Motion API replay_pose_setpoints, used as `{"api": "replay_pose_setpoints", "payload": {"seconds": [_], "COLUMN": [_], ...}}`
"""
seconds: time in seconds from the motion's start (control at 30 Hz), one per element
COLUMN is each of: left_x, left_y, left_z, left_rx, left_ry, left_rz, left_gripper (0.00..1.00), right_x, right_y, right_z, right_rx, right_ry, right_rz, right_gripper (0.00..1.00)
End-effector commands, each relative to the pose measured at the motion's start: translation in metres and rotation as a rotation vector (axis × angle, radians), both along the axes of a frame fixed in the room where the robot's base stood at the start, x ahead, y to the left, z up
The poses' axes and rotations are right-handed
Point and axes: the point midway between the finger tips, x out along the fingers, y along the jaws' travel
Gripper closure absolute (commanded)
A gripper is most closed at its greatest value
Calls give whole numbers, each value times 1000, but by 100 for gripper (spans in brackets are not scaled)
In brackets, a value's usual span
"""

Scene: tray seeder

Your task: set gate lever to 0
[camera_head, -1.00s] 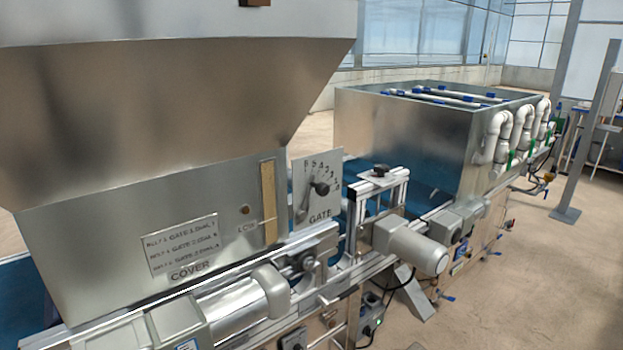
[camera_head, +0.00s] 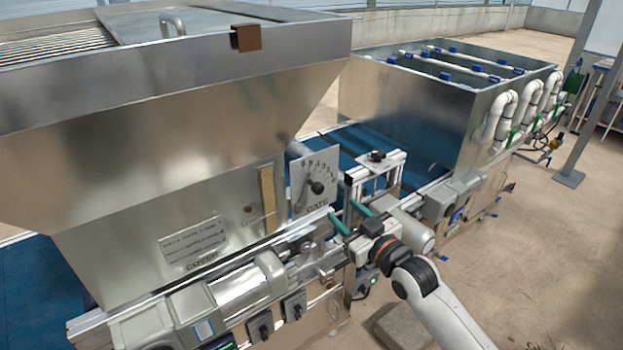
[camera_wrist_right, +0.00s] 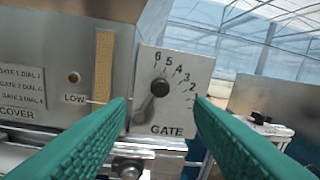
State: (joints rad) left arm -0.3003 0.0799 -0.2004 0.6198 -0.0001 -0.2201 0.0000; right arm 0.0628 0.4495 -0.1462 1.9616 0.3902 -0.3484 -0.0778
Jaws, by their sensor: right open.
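The gate plate (camera_head: 308,206) is a pale upright panel lettered GATE, with an arc of numbers; it also shows in the right wrist view (camera_wrist_right: 181,117). The gate lever has a round black hub (camera_head: 317,187), also seen in the right wrist view (camera_wrist_right: 160,87). A grey arm seems to run from the hub down and left, away from the numbers; its exact reading is unclear. My right gripper (camera_head: 350,215) is open and empty, its green fingers pointing toward the plate. In the right wrist view the fingers (camera_wrist_right: 161,100) frame the plate, apart from the lever. My left gripper is out of view.
The large metal hopper (camera_head: 190,120) stands left of the plate. A small metal frame with a black knob (camera_head: 376,156) stands just right of it. A metal tank (camera_head: 410,110) with white pipes is behind right. Motors and a rail run below the plate.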

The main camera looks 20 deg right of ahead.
Motion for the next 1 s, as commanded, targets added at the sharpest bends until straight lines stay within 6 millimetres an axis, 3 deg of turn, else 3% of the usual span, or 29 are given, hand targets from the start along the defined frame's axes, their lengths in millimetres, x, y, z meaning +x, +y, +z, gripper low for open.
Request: {"api": "replay_pose_setpoints", "payload": {"seconds": [0.6, 1.0], "left_x": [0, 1], "left_y": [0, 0], "left_z": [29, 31], "left_rx": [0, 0], "left_ry": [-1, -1], "left_rz": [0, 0], "left_gripper": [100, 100], "right_x": [98, 113], "right_y": [27, 32], "right_z": [1, -2], "right_rx": [1, 0], "right_ry": [1, 2], "right_rz": [-1, -1], "right_gripper": [53, 53]}}
